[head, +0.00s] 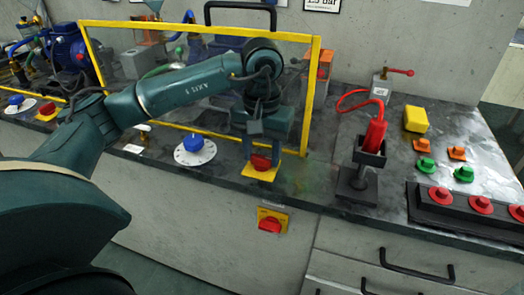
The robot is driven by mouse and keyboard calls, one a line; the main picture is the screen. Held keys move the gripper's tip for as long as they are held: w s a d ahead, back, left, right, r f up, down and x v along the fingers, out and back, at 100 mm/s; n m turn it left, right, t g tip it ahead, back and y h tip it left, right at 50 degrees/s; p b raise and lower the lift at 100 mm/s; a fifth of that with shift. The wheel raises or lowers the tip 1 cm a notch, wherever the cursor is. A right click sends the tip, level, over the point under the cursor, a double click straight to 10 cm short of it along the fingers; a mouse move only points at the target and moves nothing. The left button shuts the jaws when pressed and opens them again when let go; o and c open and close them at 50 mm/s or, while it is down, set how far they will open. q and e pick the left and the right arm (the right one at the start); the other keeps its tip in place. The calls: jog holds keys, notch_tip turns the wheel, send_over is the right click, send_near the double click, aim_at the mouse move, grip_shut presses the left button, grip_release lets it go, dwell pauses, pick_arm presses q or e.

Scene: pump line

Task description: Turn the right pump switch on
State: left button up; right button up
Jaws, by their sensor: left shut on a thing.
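A red rotary switch (261,163) on a yellow plate (259,174) sits on the dark bench top, in front of the yellow-framed clear guard. My left gripper (262,154) comes down on it from above, with one finger on each side, and is shut on the red knob. The fingers and the gripper body hide part of the knob, so I cannot tell its exact angle. A second red switch (46,109) on a yellow plate is at the far left by the blue pump (68,50). My right gripper is not in view.
A blue dial (193,143) stands left of the gripper. A red switch (270,224) is on the bench front below. A red tool in a black holder (358,185) stands to the right. The yellow guard frame (312,95) rises close behind my arm.

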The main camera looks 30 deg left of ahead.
aim_at(262, 157)
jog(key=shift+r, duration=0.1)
pick_arm(q)
jog(key=o, duration=1)
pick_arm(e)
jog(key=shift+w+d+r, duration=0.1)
pick_arm(q)
notch_tip(262, 157, up, 13)
jog(key=p, duration=0.3)
jog(key=shift+r, duration=0.15)
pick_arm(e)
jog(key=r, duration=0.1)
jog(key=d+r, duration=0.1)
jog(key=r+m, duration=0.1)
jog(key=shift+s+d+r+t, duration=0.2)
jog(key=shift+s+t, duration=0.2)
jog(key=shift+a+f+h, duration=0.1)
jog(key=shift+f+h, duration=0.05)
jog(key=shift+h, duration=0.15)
